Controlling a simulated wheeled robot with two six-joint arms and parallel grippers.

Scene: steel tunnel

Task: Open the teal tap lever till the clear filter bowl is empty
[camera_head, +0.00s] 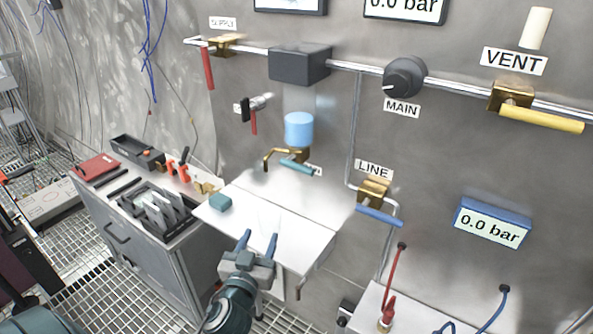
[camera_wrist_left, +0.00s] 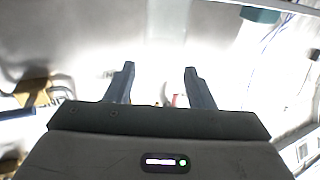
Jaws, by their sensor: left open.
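The clear filter bowl (camera_head: 300,103) hangs below a dark grey block on the wall, with light-blue liquid (camera_head: 299,130) in its lower part. A brass tap (camera_head: 270,156) sits under the bowl. Its teal lever (camera_head: 298,167) points right, roughly level. My left gripper (camera_head: 258,238) is open and empty over the white shelf, below and left of the teal lever and apart from it. Its two fingers also show spread in the left wrist view (camera_wrist_left: 160,75), with nothing between them. My right gripper is not in view.
Right of the tap is the LINE valve's blue lever (camera_head: 380,216). A red-handled valve (camera_head: 253,120) is left of the bowl. A tool cabinet (camera_head: 150,255) stands left.

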